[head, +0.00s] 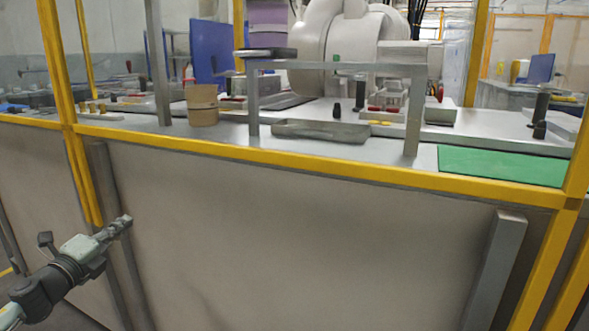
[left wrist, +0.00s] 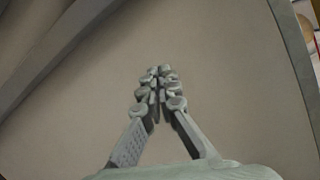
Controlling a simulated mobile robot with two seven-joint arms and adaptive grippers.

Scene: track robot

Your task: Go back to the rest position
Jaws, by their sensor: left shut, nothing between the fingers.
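My left gripper (head: 122,224) is low at the left of the head view, in front of the grey-beige lower panel (head: 300,235) of the workstation. It is below the level of the bench top. In the left wrist view the left gripper (left wrist: 158,75) has its fingers together, with nothing between them. The panel fills most of the background there. How far the fingertips are from the panel, I cannot tell. My right gripper is not in view.
A yellow frame rail (head: 300,165) edges the bench, with a yellow post (head: 60,70) at left. On the bench are a cardboard-coloured container (head: 202,105), a grey tray (head: 320,131), a metal stand (head: 412,115) and a green mat (head: 500,166). A white machine (head: 345,60) stands behind.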

